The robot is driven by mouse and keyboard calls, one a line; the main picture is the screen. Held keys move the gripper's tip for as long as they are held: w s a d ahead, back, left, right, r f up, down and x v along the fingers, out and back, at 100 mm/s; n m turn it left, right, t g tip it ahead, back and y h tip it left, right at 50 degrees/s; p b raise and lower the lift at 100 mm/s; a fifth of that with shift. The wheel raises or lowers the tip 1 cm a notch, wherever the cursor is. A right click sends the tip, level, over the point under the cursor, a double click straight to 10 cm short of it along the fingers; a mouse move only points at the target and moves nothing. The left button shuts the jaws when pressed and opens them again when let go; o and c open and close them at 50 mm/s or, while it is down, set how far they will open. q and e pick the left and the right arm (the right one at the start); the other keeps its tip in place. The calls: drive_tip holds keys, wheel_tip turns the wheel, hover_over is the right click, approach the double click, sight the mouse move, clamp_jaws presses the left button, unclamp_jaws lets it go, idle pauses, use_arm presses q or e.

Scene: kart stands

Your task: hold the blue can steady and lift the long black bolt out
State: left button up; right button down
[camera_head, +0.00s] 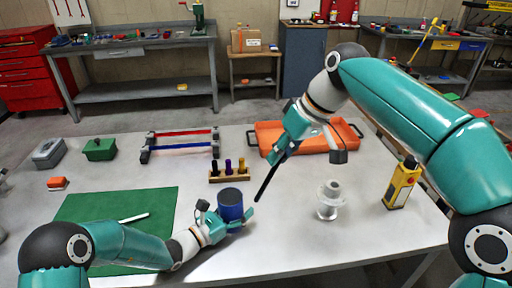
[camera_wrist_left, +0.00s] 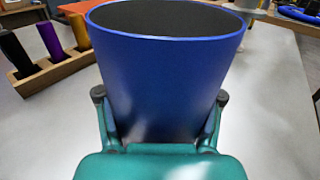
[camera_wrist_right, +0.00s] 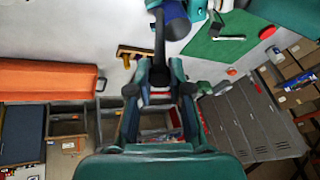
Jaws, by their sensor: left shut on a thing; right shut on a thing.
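The blue can (camera_head: 231,204) stands upright on the grey table. My left gripper (camera_head: 232,220) is shut around it, and the left wrist view shows a finger on each side of the can (camera_wrist_left: 165,85). The long black bolt (camera_head: 267,182) is held by my right gripper (camera_head: 284,148), above the table and right of the can. The bolt hangs tilted, its lower end apart from the can. In the right wrist view the bolt (camera_wrist_right: 159,38) sticks out from between the fingers (camera_wrist_right: 158,85).
A wooden block with dark, purple and yellow pegs (camera_head: 229,176) stands behind the can. An orange tray (camera_head: 300,137) lies at the back. A white flanged part (camera_head: 330,200) and a yellow device (camera_head: 401,185) stand to the right. A green mat (camera_head: 150,205) lies left.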

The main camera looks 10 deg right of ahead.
drive_tip(key=s+d, duration=0.4)
drive_tip(key=d, duration=0.4)
drive_tip(key=shift+s, duration=0.3)
use_arm(q)
drive_tip(key=o, duration=1.3)
drive_tip(key=shift+a, duration=0.1)
